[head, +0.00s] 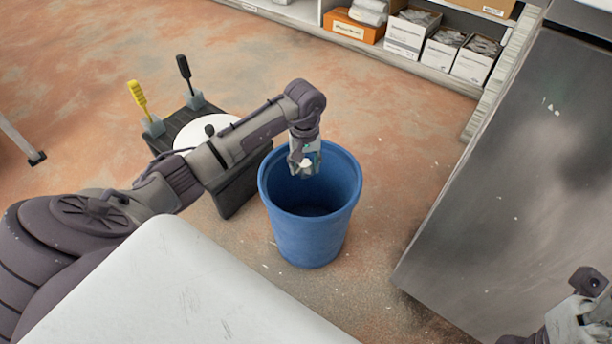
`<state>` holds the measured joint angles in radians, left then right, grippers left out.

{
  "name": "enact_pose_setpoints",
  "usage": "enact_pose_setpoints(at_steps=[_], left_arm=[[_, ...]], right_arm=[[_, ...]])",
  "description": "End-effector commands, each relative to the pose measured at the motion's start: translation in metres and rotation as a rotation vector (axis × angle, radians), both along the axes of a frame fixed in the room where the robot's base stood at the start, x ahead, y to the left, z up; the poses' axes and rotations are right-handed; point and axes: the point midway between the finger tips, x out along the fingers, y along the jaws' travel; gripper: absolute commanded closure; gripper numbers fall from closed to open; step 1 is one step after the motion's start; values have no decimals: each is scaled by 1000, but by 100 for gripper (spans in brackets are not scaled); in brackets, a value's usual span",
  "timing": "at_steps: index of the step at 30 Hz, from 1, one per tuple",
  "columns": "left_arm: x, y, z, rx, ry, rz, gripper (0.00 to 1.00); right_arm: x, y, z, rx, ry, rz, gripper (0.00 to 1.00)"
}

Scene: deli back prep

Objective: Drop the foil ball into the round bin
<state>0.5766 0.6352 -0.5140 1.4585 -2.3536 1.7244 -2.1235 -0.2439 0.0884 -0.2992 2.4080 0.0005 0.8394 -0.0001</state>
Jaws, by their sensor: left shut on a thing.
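The round bin (312,237) is blue, open-topped and upright on the floor in the middle of the head view. My left gripper (306,168) points down over the far part of the bin's opening. It is shut on the foil ball (306,162), a small pale thing between the fingers, mostly hidden by them. The bin's visible inside looks dark and empty. Part of my right arm's end (580,312) shows at the bottom right corner, far from the bin; its fingers are not clearly seen.
A dark stand (238,192) with a white round plate (205,132) and yellow and black upright-handled tools stands left of the bin. A grey metal cabinet (510,190) is at the right. Shelves with boxes (405,36) line the back. Open floor lies between.

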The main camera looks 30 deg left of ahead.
Motion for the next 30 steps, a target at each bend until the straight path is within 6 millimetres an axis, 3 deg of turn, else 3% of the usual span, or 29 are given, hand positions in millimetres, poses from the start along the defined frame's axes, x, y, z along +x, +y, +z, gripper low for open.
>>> enact_pose_setpoints(at_steps=[11, 12, 16, 26, 30], left_arm=[[0, 0, -4, -1, 1, -1, 69], [0, 0, -4, -1, 1, -1, 45], [0, 0, -4, -1, 1, -1, 23], [0, 0, -3, 0, 0, -1, 22], [1, 0, 10, 0, -2, -2, 22]], right_arm=[[0, 0, 2, -1, -13, 0, 60], [0, 0, 2, -1, -13, 0, 60], [0, 0, 2, -1, -13, 0, 60], [0, 0, 1, -3, -10, 1, 60], [0, 0, 1, -3, -10, 0, 60]])
